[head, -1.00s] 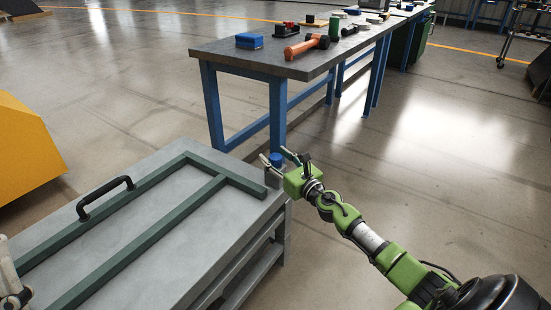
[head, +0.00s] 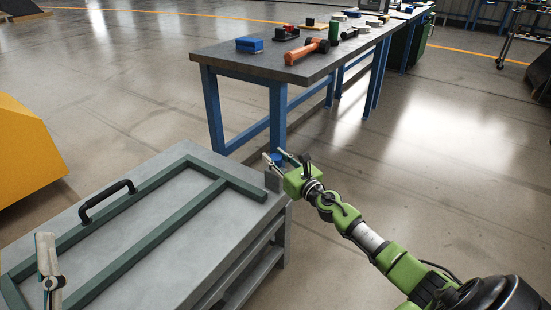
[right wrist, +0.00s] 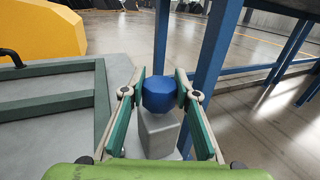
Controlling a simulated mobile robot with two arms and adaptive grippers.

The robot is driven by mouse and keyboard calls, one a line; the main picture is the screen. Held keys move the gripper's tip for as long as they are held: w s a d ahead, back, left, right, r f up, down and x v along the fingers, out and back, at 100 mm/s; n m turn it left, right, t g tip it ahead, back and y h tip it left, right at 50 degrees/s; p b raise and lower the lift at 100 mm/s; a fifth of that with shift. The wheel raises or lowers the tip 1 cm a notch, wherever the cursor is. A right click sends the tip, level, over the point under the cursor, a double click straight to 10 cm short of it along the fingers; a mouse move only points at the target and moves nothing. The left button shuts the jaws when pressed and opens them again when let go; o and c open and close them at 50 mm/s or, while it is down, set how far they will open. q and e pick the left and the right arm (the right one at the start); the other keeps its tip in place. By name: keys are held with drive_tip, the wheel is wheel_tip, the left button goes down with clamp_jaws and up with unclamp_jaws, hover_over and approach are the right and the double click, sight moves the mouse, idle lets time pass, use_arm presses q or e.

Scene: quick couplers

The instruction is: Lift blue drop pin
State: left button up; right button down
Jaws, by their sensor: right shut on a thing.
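The blue drop pin (right wrist: 162,95) shows its blue faceted knob on top of a grey upright block (right wrist: 160,135) at the cart's corner. The knob also shows small in the head view (head: 277,160). My right gripper (right wrist: 161,84) is shut on the knob, one finger on each side. The pin's lower part is hidden in the block, and I see no clear gap under the knob. My left gripper (head: 46,262) is at the lower left of the head view, over the cart; its jaw state is unclear.
A dark green frame (head: 160,233) with a black handle (head: 106,200) lies on the grey cart top (head: 205,229). Behind it stands a workbench (head: 228,52) with blue legs and several tools. A yellow block (head: 25,150) is at the left.

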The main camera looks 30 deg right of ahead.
sight(278, 158)
drive_tip(key=shift+r+p, duration=0.55)
drive_tip(key=shift+r, duration=0.35)
drive_tip(key=shift+r+p, duration=0.55)
drive_tip(key=shift+r, duration=0.1)
use_arm(q)
drive_tip(key=w+f+g+y, duration=0.2)
drive_tip(key=w+f+g, duration=0.2)
drive_tip(key=f+g, duration=0.3)
drive_tip(key=shift+a+f+y, duration=0.25)
drive_tip(key=shift+f+y, duration=0.05)
drive_tip(key=shift+f, duration=2.55)
use_arm(e)
drive_tip(key=shift+r, duration=0.1)
drive_tip(key=c, duration=1.6)
unclamp_jaws()
drive_tip(key=shift+o, duration=0.2)
drive_tip(key=shift+s+f, duration=0.2)
drive_tip(key=shift+s, duration=0.3)
drive_tip(key=s, duration=1.1)
